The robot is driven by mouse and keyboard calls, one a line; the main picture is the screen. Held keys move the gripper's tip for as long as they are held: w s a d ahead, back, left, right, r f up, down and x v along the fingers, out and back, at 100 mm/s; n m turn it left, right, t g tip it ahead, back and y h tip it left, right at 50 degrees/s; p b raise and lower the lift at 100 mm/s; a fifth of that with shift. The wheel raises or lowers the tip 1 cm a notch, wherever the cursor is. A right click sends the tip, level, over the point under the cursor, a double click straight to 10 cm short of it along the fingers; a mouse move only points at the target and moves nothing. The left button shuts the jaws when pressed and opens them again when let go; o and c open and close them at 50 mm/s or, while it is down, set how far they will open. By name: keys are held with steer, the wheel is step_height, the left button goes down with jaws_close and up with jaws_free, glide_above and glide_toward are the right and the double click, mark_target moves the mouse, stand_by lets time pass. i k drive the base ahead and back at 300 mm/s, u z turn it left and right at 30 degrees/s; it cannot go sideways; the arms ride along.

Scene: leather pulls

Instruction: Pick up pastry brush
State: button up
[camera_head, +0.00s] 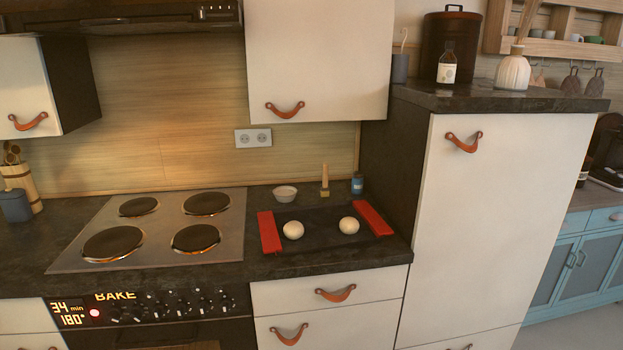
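The pastry brush (325,182) stands upright on the dark countertop, behind the baking tray. It has a thin light wooden handle pointing up and a yellowish lower end. A small white bowl (285,194) is to its left and a small blue jar (357,183) is to its right, both apart from it. My gripper is not in view.
A dark baking tray (318,220) with red end handles and two pale dough balls lies in front of the brush. A cooktop (160,228) is at the left. A tall cabinet (500,220) stands at the right, and a wall cabinet (320,60) hangs above.

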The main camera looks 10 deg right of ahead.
mark_target(324, 189)
steer(key=u, duration=0.75)
steer(key=i, duration=1.3)
steer(key=u, duration=0.35)
